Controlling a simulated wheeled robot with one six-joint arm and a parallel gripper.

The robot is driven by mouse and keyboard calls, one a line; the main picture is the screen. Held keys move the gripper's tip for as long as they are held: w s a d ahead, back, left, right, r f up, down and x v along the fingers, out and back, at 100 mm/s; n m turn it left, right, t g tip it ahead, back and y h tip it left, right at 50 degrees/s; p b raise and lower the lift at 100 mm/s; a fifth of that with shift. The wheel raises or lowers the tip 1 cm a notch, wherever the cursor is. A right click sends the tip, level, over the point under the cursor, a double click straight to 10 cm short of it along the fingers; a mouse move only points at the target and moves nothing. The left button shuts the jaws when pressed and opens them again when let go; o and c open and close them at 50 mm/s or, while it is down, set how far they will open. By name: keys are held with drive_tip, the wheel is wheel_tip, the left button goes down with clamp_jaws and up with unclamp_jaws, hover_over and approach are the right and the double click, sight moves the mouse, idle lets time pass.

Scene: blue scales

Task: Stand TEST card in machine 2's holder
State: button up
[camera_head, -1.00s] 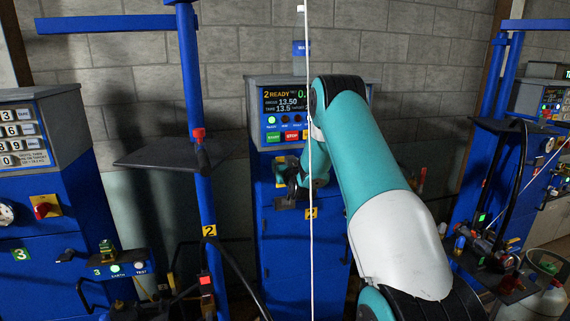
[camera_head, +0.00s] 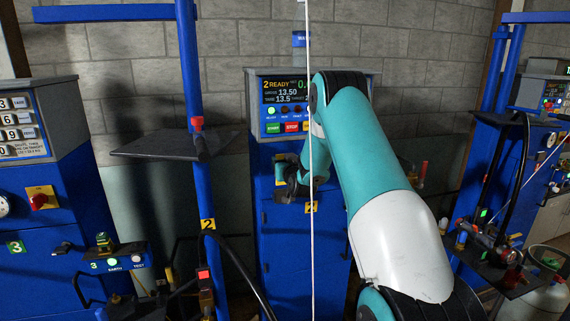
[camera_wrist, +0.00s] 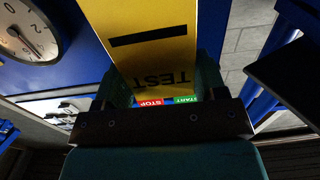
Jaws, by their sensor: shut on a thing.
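The yellow TEST card (camera_wrist: 150,45) fills the upper middle of the wrist view, its lettering upside down, with a black bar above it. My gripper (camera_wrist: 162,88) is shut on its near end, one finger on each side. In the head view my gripper (camera_head: 288,186) is in front of the blue cabinet of machine 2 (camera_head: 290,250), below its control panel. The panel's screen (camera_head: 285,92) reads "2 READY" and 13.50. The green START (camera_wrist: 187,99) and red STOP (camera_wrist: 151,102) buttons show beyond the card. I cannot make out the holder; my arm hides part of the machine.
A blue post (camera_head: 203,240) with a dark shelf (camera_head: 150,143) stands left of machine 2. Machine 3 (camera_head: 50,180) is at the far left. A thin white line hangs in front of my arm. A dial (camera_wrist: 28,35) shows in the wrist view.

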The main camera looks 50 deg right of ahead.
drive_tip(key=shift+f+b, duration=2.2)
drive_tip(key=shift+b, duration=0.15)
drive_tip(key=shift+f+b, duration=0.85)
drive_tip(key=shift+b, duration=0.25)
drive_tip(key=o, duration=1)
drive_tip(key=shift+o, duration=0.2)
drive_tip(key=shift+s, duration=0.1)
drive_tip(key=b+v, duration=1)
drive_tip(key=v, duration=0.7)
drive_tip(key=shift+a+b, duration=0.2)
drive_tip(key=shift+b, duration=0.2)
